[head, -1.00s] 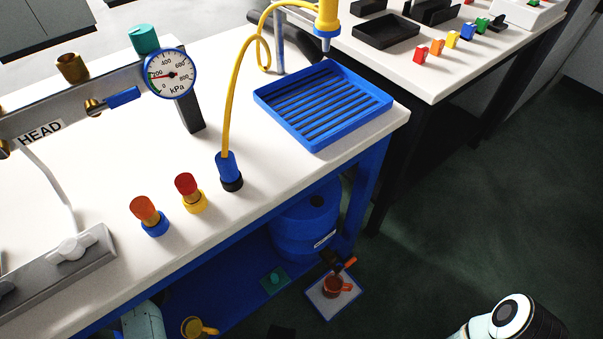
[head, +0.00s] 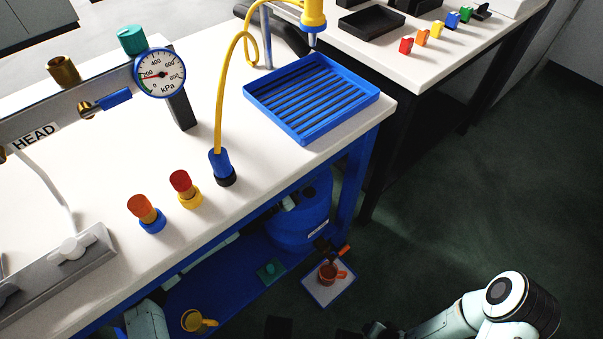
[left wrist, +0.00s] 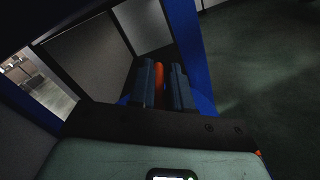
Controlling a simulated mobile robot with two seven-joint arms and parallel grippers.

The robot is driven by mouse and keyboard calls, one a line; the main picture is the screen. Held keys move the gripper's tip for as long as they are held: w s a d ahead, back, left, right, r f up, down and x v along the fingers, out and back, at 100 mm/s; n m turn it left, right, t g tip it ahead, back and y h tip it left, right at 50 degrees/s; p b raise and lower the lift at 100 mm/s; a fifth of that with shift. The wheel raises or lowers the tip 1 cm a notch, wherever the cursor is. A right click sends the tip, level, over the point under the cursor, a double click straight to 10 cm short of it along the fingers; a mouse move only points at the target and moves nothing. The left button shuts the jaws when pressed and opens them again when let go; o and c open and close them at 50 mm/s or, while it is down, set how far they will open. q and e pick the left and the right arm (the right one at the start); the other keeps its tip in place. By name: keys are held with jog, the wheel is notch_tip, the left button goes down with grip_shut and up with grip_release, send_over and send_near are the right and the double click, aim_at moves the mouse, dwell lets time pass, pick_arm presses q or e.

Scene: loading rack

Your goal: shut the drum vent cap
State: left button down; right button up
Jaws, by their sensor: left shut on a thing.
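The blue drum (head: 303,218) stands on the shelf under the white bench. Its top is partly hidden by the bench edge and by my left gripper (head: 286,204). In the left wrist view my left gripper (left wrist: 164,80) is shut on a narrow orange piece (left wrist: 159,78), which appears to be the drum vent cap. Whether the cap sits flat or tilted cannot be told. My right arm comes in at the lower right, and its dark gripper (head: 376,329) is at the bottom edge, its jaws unclear.
The bench edge and blue leg (head: 354,185) are close to the drum. Floor at right is clear.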

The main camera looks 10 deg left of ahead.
pick_arm(q)
jog(key=shift+s+d+m, duration=0.1)
jog(key=shift+d+m, duration=0.05)
jog(key=shift+m, duration=0.25)
jog(key=c, duration=1.1)
grip_release()
jog(key=shift+c, duration=0.2)
jog(key=p+v, duration=0.1)
jog(key=v, duration=0.2)
jog(key=p+v, duration=0.1)
jog(key=v, duration=0.9)
jog(key=shift+p, duration=0.35)
pick_arm(e)
jog(key=r, duration=0.1)
jog(key=s+a+r, duration=0.1)
jog(key=a+r, duration=0.1)
jog(key=shift+s+r, duration=0.25)
jog(key=shift+s, duration=0.15)
pick_arm(q)
jog(key=shift+s, duration=0.1)
